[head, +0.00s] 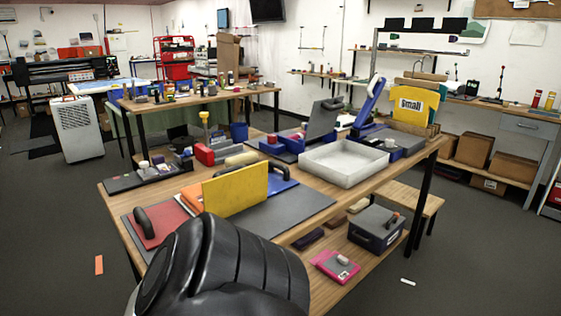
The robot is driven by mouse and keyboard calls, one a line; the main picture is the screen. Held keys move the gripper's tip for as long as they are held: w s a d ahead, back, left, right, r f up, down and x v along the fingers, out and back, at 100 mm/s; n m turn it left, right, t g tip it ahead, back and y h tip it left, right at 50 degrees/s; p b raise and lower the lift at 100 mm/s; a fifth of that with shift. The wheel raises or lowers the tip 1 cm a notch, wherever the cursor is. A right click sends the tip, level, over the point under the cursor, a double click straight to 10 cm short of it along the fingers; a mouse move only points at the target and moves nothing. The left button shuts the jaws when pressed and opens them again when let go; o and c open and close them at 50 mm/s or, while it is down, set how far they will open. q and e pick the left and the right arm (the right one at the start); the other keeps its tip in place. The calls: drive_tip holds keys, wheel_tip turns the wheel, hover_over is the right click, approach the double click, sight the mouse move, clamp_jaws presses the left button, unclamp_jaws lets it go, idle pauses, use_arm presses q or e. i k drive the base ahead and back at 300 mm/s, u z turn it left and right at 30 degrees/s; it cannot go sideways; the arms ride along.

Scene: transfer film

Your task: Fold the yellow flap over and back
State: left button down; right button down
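The yellow flap (236,193) stands about upright near the front left of the wooden table (320,222). Its broad face is toward me. It stands among flat panels: a red one with a black handle (145,222) at its left, an orange one (191,198) partly behind it, and a dark grey one (295,208) at its right. A large black link of my own arm fills the bottom foreground and hides the near table edge and part of the panels. I see no fingertips of either gripper.
A white open tray (345,168) stands right of the flap, with blue holders (397,147) beyond it. Bottles, a red block (212,153) and a dark tray crowd the back.

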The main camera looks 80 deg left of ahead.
sight(233, 191)
drive_tip(key=i, duration=1.25)
drive_tip(key=u, duration=2.8)
